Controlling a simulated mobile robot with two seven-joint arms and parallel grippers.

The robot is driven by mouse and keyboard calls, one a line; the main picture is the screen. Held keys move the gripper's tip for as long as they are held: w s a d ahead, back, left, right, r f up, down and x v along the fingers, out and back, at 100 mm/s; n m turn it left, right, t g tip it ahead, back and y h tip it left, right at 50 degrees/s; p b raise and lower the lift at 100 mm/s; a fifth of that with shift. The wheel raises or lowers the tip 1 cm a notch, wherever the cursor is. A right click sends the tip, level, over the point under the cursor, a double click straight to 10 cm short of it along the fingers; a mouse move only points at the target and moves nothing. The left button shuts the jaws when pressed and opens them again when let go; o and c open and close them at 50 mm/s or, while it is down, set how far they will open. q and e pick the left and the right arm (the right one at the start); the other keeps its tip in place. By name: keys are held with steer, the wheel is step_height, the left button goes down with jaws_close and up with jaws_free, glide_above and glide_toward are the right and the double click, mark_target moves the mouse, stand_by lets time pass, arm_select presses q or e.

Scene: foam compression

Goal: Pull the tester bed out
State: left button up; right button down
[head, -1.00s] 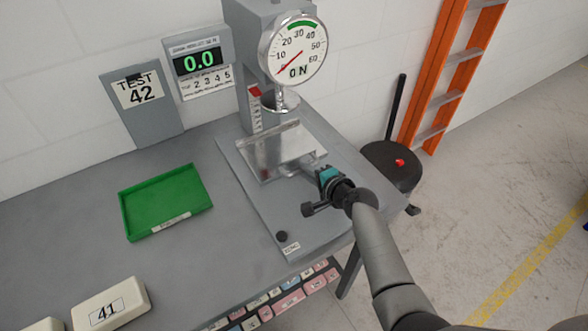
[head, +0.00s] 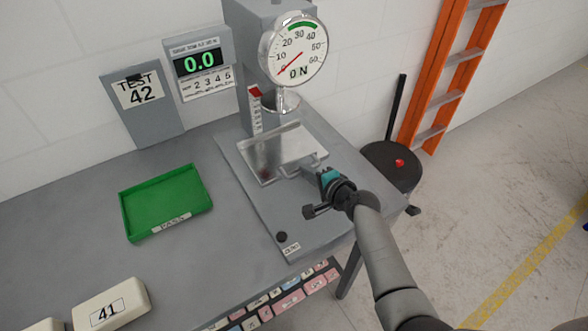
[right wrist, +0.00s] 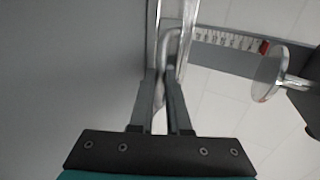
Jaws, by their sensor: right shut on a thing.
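The tester bed (head: 286,148) is a shiny metal plate on the grey base of the tester, below the round press plate (head: 281,102). It is empty. My right gripper (head: 310,168) is at the bed's front edge, shut on its bar handle. In the right wrist view, the two fingers (right wrist: 167,90) close around the handle (right wrist: 170,48), and the bed's edge (right wrist: 187,40) shows beyond. My left gripper is not in view.
The gauge (head: 293,50) points near zero, and the display (head: 198,60) reads 0.0. A green tray (head: 165,202) and a block marked 41 (head: 108,305) are on the table at left. A black stool (head: 390,168) and orange ladder (head: 450,75) stand at right.

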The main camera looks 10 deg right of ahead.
steer(key=s, duration=0.1)
steer(key=s+d, duration=0.1)
steer(key=s, duration=0.1)
steer(key=s+p, duration=0.1)
steer(key=shift+s+d, duration=0.35)
steer(key=shift+d, duration=0.05)
steer(key=shift+s+d, duration=0.25)
steer(key=shift+s, duration=0.5)
steer(key=shift+s+d, duration=0.25)
steer(key=shift+s, duration=0.45)
steer(key=shift+s+d, duration=0.3)
steer(key=shift+s, duration=0.5)
steer(key=shift+s+d, duration=0.3)
steer(key=shift+s, duration=0.55)
steer(key=shift+s+d, duration=0.3)
steer(key=shift+s, duration=0.5)
steer(key=shift+s+d+f+b, duration=0.1)
steer(key=shift+s+d, duration=0.15)
steer(key=shift+s, duration=0.45)
steer(key=shift+s+d+r+b, duration=0.1)
steer(key=shift+s+d, duration=0.2)
steer(key=shift+s, duration=0.4)
steer(key=shift+s+d+f+b, duration=0.1)
steer(key=shift+s+d, duration=0.15)
steer(key=shift+s, duration=0.45)
steer(key=c, duration=1.3)
jaws_free()
steer(key=shift+s, duration=0.1)
steer(key=o, duration=0.6)
